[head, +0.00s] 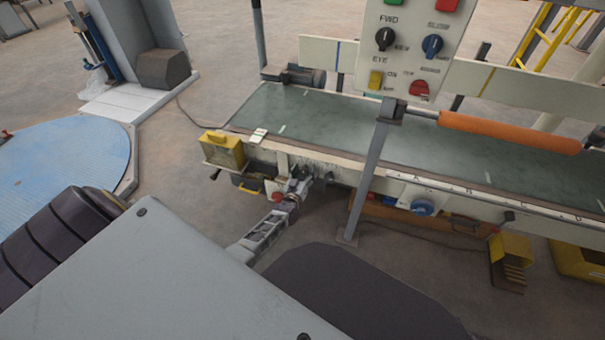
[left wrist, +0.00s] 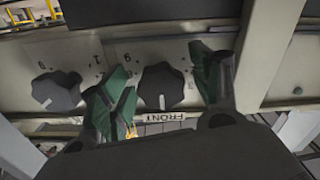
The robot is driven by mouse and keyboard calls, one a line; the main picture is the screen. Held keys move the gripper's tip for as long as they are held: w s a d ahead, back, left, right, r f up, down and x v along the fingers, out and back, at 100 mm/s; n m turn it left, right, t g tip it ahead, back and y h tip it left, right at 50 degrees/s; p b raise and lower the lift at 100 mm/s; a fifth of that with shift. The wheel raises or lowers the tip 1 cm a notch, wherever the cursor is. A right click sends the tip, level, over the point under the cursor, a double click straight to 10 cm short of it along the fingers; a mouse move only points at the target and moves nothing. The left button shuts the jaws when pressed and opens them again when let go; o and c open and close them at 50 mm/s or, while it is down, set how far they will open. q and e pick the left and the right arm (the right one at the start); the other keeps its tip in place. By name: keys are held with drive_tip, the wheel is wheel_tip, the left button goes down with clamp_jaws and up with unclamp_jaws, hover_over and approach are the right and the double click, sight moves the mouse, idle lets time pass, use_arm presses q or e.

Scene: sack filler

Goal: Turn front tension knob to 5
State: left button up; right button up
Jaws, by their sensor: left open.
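The front tension knob (left wrist: 164,86) is black with lobed edges and has a white pointer line toward the bottom of the left wrist view. A FRONT label (left wrist: 168,116) sits just below it. My left gripper (left wrist: 159,72) is open, with one green-padded finger on each side of this knob. I cannot tell whether the pads touch it. A second, similar black knob (left wrist: 56,91) is to the left, outside the fingers. In the head view my left gripper (head: 297,182) is at the conveyor's near side, and the knob cannot be made out there. My right gripper is not in view.
The green conveyor belt (head: 340,132) runs behind my gripper. A grey post (head: 368,180) stands just right of it, below the control panel (head: 412,45). A yellow box (head: 222,150) is on the left, and a blue round dial (head: 422,207) is on the right.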

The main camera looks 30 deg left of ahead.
use_arm(q)
drive_tip(key=shift+s, duration=0.15)
drive_tip(key=v, duration=1.1)
drive_tip(key=shift+s, duration=0.35)
idle(0.3)
drive_tip(key=shift+f, duration=0.1)
idle(0.4)
